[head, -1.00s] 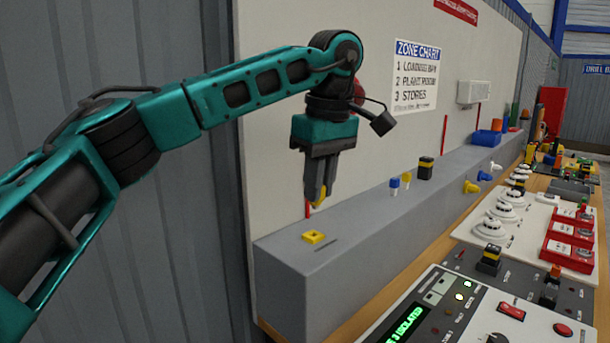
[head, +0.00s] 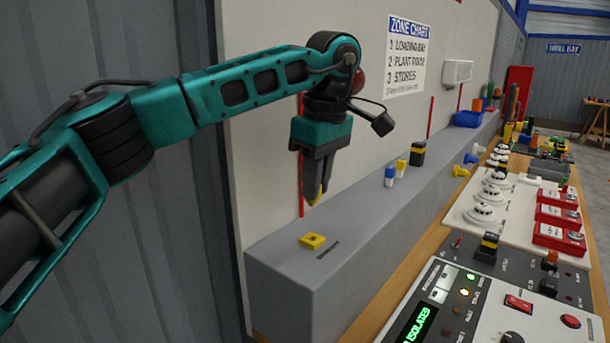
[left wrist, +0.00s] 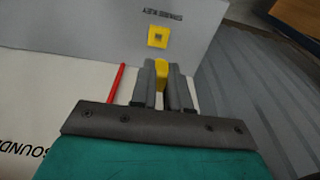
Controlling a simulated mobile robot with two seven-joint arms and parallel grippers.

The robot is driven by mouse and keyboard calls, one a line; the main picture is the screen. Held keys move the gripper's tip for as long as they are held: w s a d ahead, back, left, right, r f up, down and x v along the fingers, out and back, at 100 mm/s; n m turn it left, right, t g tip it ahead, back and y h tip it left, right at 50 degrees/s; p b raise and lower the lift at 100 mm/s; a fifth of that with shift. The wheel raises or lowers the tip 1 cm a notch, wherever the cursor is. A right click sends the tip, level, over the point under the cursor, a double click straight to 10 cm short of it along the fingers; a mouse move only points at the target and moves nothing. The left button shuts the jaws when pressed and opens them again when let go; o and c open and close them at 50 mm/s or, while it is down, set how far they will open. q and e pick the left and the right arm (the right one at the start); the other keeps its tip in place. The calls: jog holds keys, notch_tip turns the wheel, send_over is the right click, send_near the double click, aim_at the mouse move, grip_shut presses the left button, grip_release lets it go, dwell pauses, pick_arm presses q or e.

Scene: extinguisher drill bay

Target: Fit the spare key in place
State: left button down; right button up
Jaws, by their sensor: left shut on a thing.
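My left gripper (head: 316,198) is shut on a yellow key (left wrist: 162,75), which shows between its fingers in the left wrist view. In the head view only a small yellow tip pokes out below the fingers. A square yellow socket (head: 312,241) with a dark hole lies on top of the grey ledge, close to its near end. It also shows in the left wrist view (left wrist: 158,36), beside the printed words SPARE KEY. The key is above the socket and apart from it. My right gripper is not in view.
The grey ledge (head: 350,225) runs along the wall. Blue-and-white and yellow pegs (head: 390,176) and a black-and-yellow block (head: 418,154) stand farther along it. A control panel (head: 450,310) and red boxes (head: 560,215) lie to the right. A red rod (left wrist: 115,84) is left of the gripper.

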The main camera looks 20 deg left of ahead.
pick_arm(q)
jog(key=shift+w+a+f, duration=0.1)
jog(key=shift+w+f, duration=0.15)
jog(key=shift+f, duration=2.75)
jog(key=shift+f+b, duration=0.35)
jog(key=shift+f, duration=0.4)
dwell(0.4)
jog(key=c, duration=0.7)
grip_release()
jog(key=shift+r+p, duration=0.35)
jog(key=shift+r, duration=3.2)
